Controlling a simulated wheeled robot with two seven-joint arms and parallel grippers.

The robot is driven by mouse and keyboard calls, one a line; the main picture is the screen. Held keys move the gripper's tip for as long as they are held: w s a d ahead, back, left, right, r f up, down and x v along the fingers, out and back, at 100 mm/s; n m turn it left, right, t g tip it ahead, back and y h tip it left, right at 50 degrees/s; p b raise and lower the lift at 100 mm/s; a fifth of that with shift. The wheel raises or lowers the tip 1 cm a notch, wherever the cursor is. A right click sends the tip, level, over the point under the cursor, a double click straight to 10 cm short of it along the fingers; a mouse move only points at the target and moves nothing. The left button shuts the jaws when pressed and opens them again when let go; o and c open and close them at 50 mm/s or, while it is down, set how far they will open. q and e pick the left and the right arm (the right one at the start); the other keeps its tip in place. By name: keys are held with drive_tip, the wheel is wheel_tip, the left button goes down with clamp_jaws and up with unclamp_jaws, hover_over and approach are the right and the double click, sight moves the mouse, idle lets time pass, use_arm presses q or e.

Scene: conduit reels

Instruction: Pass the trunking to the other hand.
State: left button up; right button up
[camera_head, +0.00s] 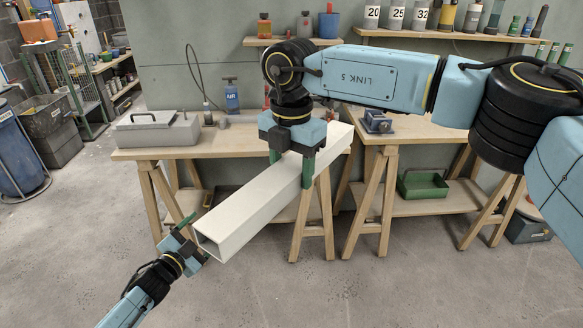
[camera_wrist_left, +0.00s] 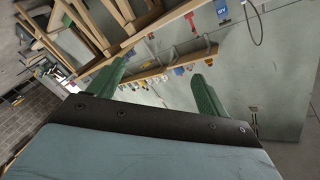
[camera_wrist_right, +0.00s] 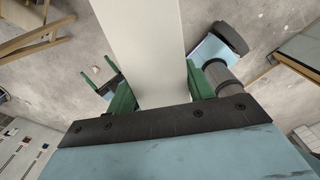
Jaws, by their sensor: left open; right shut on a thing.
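The trunking (camera_head: 243,213) is a long white square tube with an open near end. It hangs in the air at a slant, in front of the benches. My right gripper (camera_head: 290,167) comes down from above and is shut across it, nearer its far end. The right wrist view shows the trunking (camera_wrist_right: 143,45) between the green fingers (camera_wrist_right: 160,92). My left gripper (camera_head: 194,238) is open beside the trunking's near end, at its left. In the left wrist view, the space between its fingers (camera_wrist_left: 156,88) looks empty. I cannot tell whether it touches the trunking.
A wooden bench (camera_head: 128,154) with a grey case (camera_head: 157,132) stands behind the trunking. A second bench at right carries a small blue device (camera_head: 377,122), with a green tray (camera_head: 422,184) on its lower shelf. The floor in front is clear.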

use_arm(q)
drive_tip(key=s+a+f+n+g+y, duration=0.3)
drive_tip(key=s+a+f+n, duration=0.1)
drive_tip(key=s+f, duration=0.85)
drive_tip(key=s+a+f+n+g+y, duration=0.3)
drive_tip(key=s+a+f, duration=0.1)
drive_tip(key=s+f, duration=0.85)
drive_tip(key=s+a+f+n+g, duration=0.1)
drive_tip(key=s+f+g, duration=0.2)
drive_tip(key=s, duration=0.7)
drive_tip(key=s+f+n+g+y, duration=0.1)
drive_tip(key=s+f+g, duration=0.1)
drive_tip(key=s+f, duration=0.4)
drive_tip(key=s+a+f+n+g+y, duration=0.1)
drive_tip(key=s+f+g, duration=0.2)
drive_tip(key=s, duration=1.3)
drive_tip(key=shift+s+a+f+n+g, duration=0.25)
drive_tip(key=shift+a+f+n+g, duration=0.1)
drive_tip(key=shift+f, duration=0.4)
